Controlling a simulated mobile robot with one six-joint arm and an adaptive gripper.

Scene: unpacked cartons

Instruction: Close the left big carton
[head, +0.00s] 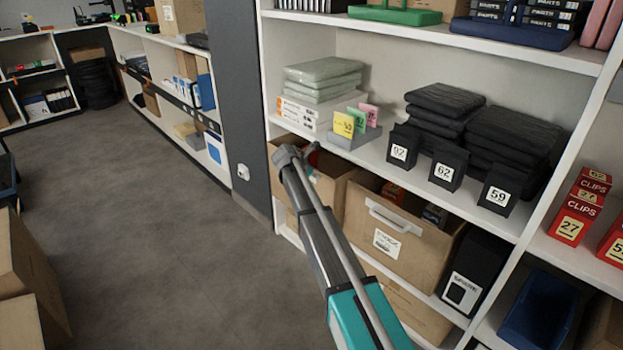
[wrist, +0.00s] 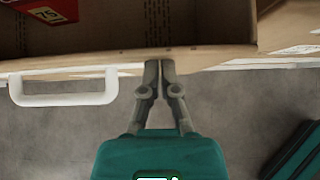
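The left big carton (head: 328,188) is brown and stands on the lower shelf, partly hidden behind my arm in the head view. In the wrist view its top is open; its front edge (wrist: 215,60) runs across the picture, with a white handle (wrist: 62,98) at left. A red box marked 75 (wrist: 45,10) lies inside. My gripper (wrist: 160,66) has its fingers together at this front edge, right of the handle. I cannot tell whether they touch the cardboard, and nothing shows held. In the head view the fingers cannot be made out.
Another big open carton (head: 400,240) with a white handle stands to the right; a carton edge (wrist: 290,40) shows right in the wrist view. Above is a shelf (head: 375,155) with number cards and black boxes. A dark pillar (head: 238,90) stands left.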

